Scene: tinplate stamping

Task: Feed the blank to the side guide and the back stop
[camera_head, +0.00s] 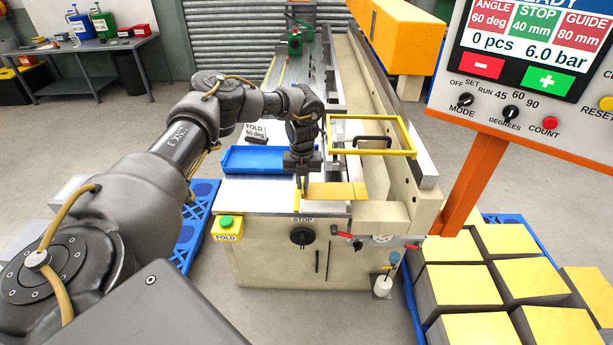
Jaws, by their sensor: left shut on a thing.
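The blank (332,190), a flat gold-coloured sheet, lies at the front of the folding machine's bed, close to the beige beam on the right. My left gripper (303,188) points down at the blank's left end and is shut on it. A narrow seam or edge shows near the blank's right end; I cannot tell whether it touches the side guide or the back stop, which I cannot pick out clearly. The machine's front carries a STOP label (303,219) and a black knob (302,237). My right gripper is not in view.
A blue tray (235,166) lies left of my gripper. A yellow guard frame (412,138) stands over the bed behind the blank. The control panel (520,110) reads 60 deg, stop 40 mm, guide 80 mm, 0 pcs. Gold-topped stacks (505,240) stand on a blue pallet at right.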

